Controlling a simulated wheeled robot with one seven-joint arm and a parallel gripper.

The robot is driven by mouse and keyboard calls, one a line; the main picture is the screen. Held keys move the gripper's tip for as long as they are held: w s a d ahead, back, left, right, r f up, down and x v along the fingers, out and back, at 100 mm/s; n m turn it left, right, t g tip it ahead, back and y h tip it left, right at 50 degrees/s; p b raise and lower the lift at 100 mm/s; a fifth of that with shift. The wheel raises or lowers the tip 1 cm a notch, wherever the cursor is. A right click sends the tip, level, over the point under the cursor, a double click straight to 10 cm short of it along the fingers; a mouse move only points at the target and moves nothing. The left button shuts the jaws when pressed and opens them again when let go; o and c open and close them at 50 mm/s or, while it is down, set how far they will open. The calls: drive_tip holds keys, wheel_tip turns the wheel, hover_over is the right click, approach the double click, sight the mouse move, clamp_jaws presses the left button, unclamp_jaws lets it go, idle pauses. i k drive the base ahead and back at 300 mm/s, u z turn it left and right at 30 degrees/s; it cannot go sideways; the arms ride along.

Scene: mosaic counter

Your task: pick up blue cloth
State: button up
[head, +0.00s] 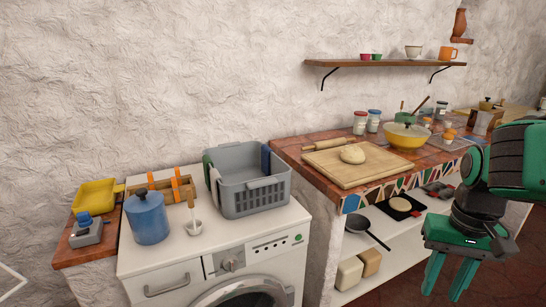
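A dark blue cloth (266,160) hangs over the right rim of a grey basket (255,198), at the back corner. Only a narrow strip of it shows. The basket stands on the white washing machine (160,269). My gripper (448,297) is at the lower right, pointing down in front of the counter shelves, far to the right of the cloth. Its two green fingers are apart, with nothing seen between them.
A dark green cloth (210,171) hangs over the basket's left rim. The counter to the right holds a cutting board (328,168) with dough (353,155) and a yellow pot (405,138).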

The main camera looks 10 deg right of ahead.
sight(265, 149)
drive_tip(key=u, duration=0.05)
drive_tip(key=i, duration=1.3)
drive_tip(key=u, duration=0.05)
